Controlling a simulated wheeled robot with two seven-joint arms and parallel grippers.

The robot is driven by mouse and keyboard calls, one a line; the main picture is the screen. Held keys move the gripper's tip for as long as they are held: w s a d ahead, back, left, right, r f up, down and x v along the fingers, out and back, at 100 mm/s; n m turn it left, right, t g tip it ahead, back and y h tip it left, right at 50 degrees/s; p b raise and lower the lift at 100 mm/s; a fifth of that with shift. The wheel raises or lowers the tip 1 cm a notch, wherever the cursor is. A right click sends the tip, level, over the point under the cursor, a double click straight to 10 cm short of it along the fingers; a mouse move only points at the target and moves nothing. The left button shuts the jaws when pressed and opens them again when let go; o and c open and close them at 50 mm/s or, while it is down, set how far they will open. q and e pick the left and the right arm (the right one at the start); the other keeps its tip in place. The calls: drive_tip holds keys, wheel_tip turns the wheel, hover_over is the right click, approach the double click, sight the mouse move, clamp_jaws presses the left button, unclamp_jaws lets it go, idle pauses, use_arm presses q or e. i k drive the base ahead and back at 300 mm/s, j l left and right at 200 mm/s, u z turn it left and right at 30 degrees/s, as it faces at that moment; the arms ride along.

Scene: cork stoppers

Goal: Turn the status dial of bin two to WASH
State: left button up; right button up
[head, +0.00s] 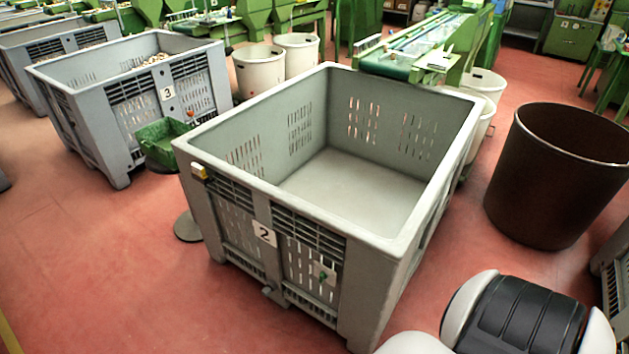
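Bin two (452,130) is a large grey plastic crate in the middle of the head view, marked by a white plate with the number 2 (264,234). It stands open and its inside looks empty. On its front wall, right of the number, is the status dial (322,276), a small green knob on a pale plate. The knob's lettering and exact pointing direction are too small to read. Neither of my grippers is in view. A black and white part of me shows at the lower right, close to the bin's right front corner.
Bin three (88,108) stands at the left with pale pieces inside and a reddish knob. A green tub (163,140) is between the bins. A brown barrel (550,180) stands at the right. Red floor (120,270) before bin two is clear.

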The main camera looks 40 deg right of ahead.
sight(324, 275)
drive_tip(key=i+j+z, duration=0.1)
drive_tip(key=i+z, duration=0.2)
drive_tip(key=z, duration=0.15)
drive_tip(key=i+j+z, duration=0.15)
drive_tip(key=z, duration=0.3)
drive_tip(key=i+j+z, duration=0.3)
drive_tip(key=z, duration=0.15)
drive_tip(key=i+j+z, duration=0.2)
drive_tip(key=j+z, duration=0.25)
drive_tip(key=l, duration=0.15)
